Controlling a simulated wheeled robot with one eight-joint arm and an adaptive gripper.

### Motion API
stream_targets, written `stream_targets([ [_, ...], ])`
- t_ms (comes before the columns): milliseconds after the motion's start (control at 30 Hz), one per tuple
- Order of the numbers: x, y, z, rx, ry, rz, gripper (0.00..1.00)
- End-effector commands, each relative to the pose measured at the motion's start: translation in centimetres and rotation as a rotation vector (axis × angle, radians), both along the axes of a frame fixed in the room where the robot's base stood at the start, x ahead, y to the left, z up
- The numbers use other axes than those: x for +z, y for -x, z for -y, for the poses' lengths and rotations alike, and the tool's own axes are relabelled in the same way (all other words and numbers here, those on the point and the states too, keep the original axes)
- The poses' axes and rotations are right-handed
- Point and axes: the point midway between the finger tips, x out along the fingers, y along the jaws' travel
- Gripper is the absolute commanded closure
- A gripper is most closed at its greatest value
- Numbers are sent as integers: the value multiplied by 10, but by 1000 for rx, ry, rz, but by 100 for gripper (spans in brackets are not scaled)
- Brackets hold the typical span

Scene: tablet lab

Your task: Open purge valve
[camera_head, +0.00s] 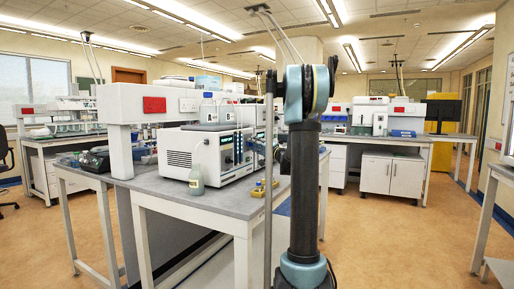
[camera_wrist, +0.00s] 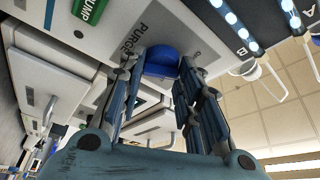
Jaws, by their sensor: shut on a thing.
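In the wrist view, the blue purge knob (camera_wrist: 163,58) sits on the white panel of the instrument, beside the printed word PURGE. My gripper (camera_wrist: 160,68) has its two fingers on either side of the knob and is shut on it. The fingers and frame hide part of the panel. In the head view, the white instrument (camera_head: 192,152) stands on the grey bench, with a dark front strip facing right. My arm stands in front of the bench's right side; the knob and the grip cannot be made out there.
A green button marked PUMP (camera_wrist: 90,10) is near the knob. Lit ports marked A and B (camera_wrist: 240,28) run along the panel. A bottle (camera_head: 196,178) stands before the instrument, and small yellow items (camera_head: 258,189) lie near the bench (camera_head: 180,192) edge.

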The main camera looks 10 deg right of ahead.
Motion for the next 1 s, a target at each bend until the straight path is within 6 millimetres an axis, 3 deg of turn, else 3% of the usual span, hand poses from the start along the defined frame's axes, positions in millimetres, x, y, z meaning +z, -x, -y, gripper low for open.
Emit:
stream_targets([
  [400, -2, 0, 0, 0, 160, 215, 92],
  [1000, -2, -1, 1, -2, 204, 276, 92],
])
